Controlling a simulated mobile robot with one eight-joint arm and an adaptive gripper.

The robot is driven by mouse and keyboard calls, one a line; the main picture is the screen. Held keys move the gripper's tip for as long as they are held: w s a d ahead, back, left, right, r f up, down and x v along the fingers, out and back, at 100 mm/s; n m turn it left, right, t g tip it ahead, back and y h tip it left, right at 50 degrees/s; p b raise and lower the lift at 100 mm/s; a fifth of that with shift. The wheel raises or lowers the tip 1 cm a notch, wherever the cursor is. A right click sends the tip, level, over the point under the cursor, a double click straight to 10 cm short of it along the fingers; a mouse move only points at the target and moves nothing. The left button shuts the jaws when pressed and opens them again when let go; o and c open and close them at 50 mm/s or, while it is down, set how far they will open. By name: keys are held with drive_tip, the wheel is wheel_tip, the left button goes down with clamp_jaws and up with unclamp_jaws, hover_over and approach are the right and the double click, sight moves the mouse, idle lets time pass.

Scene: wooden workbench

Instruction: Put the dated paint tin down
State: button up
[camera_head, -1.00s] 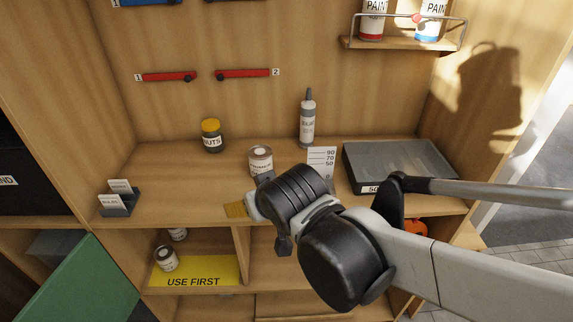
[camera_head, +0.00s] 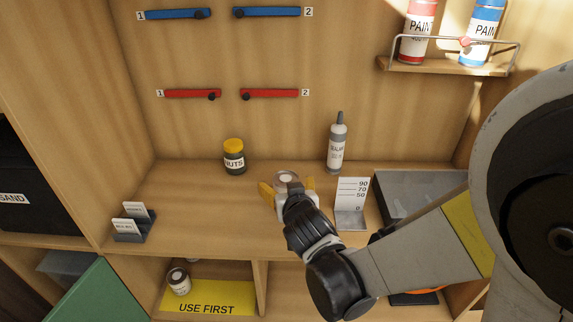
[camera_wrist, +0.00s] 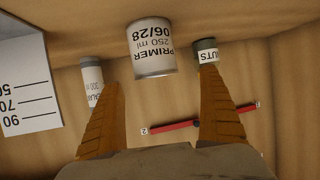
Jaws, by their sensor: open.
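The dated paint tin (camera_head: 286,177) is a small pale tin on the bench top, partly hidden by my gripper in the head view. In the wrist view, which is upside down, the tin (camera_wrist: 152,50) reads "PRIMER 250 ml 06/28". My gripper (camera_head: 287,188) is open, with its yellow-orange fingers spread to either side of the tin. In the wrist view my gripper (camera_wrist: 158,77) shows the tin between and just beyond the fingertips, with a visible gap to each finger.
A NUTS jar (camera_head: 234,157) and a sealant tube (camera_head: 337,148) stand behind. A white scale card (camera_head: 352,193) and a grey tray (camera_head: 440,187) are at right. A card holder (camera_head: 133,224) is at left. Below, a tin (camera_head: 179,282) stands by the yellow USE FIRST mat (camera_head: 236,299).

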sight(286, 178)
drive_tip(key=shift+w+d+f+b, duration=0.1)
drive_tip(key=shift+w+f+b, duration=0.3)
drive_tip(key=shift+w, duration=0.1)
drive_tip(key=x, duration=0.1)
drive_tip(key=b+x, duration=0.1)
drive_tip(key=x, duration=0.2)
drive_tip(key=shift+d+f, duration=0.15)
drive_tip(key=shift+c, duration=0.3)
drive_tip(key=c, duration=1.5)
